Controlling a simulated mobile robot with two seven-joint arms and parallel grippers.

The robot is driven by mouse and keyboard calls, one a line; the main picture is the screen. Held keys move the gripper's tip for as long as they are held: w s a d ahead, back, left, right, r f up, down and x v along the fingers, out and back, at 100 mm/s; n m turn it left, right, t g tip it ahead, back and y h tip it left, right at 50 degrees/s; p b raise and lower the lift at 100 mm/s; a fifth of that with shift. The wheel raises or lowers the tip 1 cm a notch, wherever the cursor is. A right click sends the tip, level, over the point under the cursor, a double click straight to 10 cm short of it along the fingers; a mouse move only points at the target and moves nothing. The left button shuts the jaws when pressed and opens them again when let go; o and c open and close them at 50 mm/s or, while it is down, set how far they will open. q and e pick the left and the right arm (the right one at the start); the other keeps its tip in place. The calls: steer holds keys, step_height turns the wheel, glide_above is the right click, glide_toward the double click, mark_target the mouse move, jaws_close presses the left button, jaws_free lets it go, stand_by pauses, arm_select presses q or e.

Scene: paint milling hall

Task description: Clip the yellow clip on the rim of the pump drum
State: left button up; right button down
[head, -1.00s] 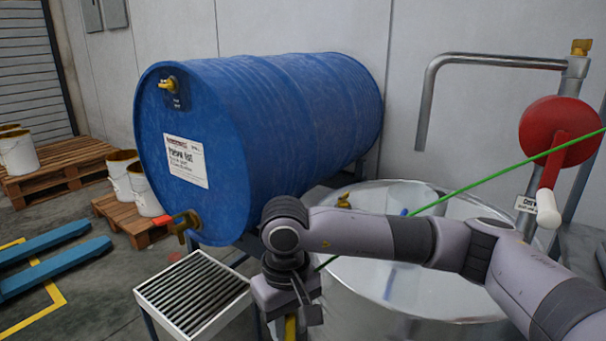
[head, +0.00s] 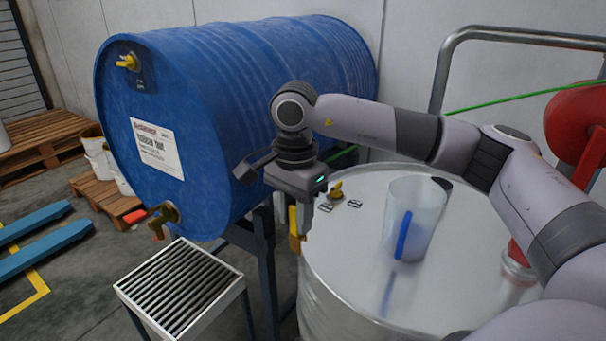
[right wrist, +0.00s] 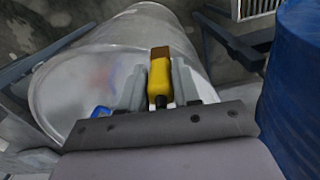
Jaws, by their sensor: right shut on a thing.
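The yellow clip (head: 295,229) is held upright in my right gripper (head: 299,212), at the left edge of the silver pump drum (head: 318,278). The right wrist view also shows the yellow clip (right wrist: 158,78), with a brown end, between the two fingers of the right gripper (right wrist: 158,92). Behind it there is the pale round top of the pump drum (right wrist: 75,85). I cannot tell whether the clip touches the rim. My left gripper is not in view.
A translucent beaker (head: 428,205) with a blue strip stands on the drum top, near a yellow bung (head: 336,190). A blue drum (head: 215,110) lies on a stand at left. A grated tray table (head: 180,290) stands in front. A red wheel (head: 575,130) is at right.

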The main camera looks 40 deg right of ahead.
step_height(320, 180, up, 5)
steer(key=w+d+m, duration=0.1)
steer(key=d+m, duration=0.1)
steer(key=m, duration=0.4)
steer(key=shift+y, duration=0.3)
steer(key=f+b, duration=0.2)
steer(key=f, duration=0.1)
steer(key=f+b, duration=0.1)
steer(key=f, duration=0.1)
steer(key=shift+w+d+f, duration=0.15)
steer(key=shift+d+f, duration=0.1)
steer(key=shift+a, duration=0.1)
steer(key=shift+f+b, duration=0.45)
steer(key=shift+f, duration=0.15)
